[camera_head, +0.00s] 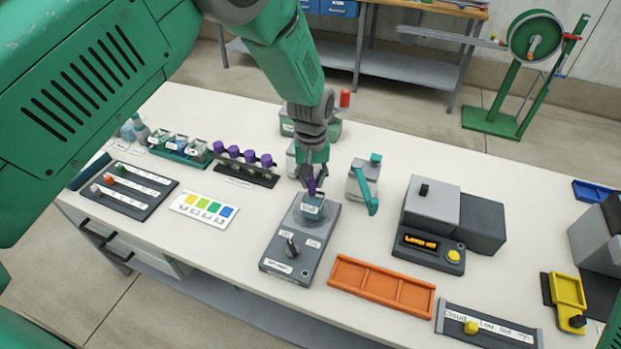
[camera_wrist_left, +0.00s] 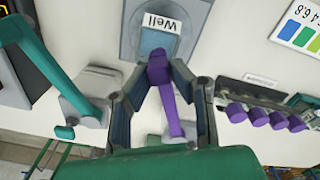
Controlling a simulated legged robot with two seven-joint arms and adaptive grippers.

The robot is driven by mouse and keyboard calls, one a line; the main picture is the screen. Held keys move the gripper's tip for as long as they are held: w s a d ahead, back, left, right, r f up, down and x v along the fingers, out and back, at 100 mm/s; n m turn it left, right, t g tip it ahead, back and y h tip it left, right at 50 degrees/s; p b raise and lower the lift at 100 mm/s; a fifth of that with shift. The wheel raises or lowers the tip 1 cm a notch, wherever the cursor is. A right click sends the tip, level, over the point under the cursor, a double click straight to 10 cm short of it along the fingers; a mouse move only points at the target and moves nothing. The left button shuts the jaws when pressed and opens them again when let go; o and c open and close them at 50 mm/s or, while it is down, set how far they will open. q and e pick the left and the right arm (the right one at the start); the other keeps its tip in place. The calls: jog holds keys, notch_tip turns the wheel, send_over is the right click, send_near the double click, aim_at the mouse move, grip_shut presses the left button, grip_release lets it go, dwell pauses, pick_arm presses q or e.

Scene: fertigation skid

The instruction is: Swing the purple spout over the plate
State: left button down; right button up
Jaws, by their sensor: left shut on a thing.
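The purple spout (camera_wrist_left: 171,100) shows between the fingers of my left gripper (camera_wrist_left: 160,75) in the wrist view. In the head view my left gripper (camera_head: 312,180) is shut on the spout, and a small purple part (camera_head: 311,187) shows below the fingers. The grey plate unit (camera_head: 284,247) has a black knob. A clear jar labelled "Well" (camera_head: 312,208) stands on its far end; the jar also shows in the wrist view (camera_wrist_left: 157,38). The spout's near end appears at or just above the jar; contact is unclear. The gripper hides most of the spout's base.
A grey dispenser with a teal arm (camera_head: 367,190) stands close right of the gripper. A rack of purple-capped bottles (camera_head: 246,172) is at left. An orange tray (camera_head: 381,285) and a grey device with a yellow button (camera_head: 430,250) stand at right.

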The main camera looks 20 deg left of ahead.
pick_arm(q)
jog(key=shift+d, duration=0.25)
jog(key=c, duration=1.4)
grip_release()
jog(key=shift+w+d, duration=0.1)
jog(key=shift+d, duration=0.1)
jog(key=shift+c, duration=0.2)
pick_arm(e)
jog(key=shift+w+d+f, duration=0.15)
jog(key=shift+d+f, duration=0.05)
jog(key=shift+d, duration=0.35)
pick_arm(q)
jog(key=shift+a, duration=0.2)
jog(key=shift+r, duration=0.2)
notch_tip(320, 180, up, 11)
jog(key=shift+d+r, duration=0.15)
jog(key=shift+d, duration=0.05)
pick_arm(e)
jog(key=shift+a+r, duration=0.1)
jog(key=shift+a, duration=0.05)
pick_arm(q)
jog(key=shift+a, duration=0.1)
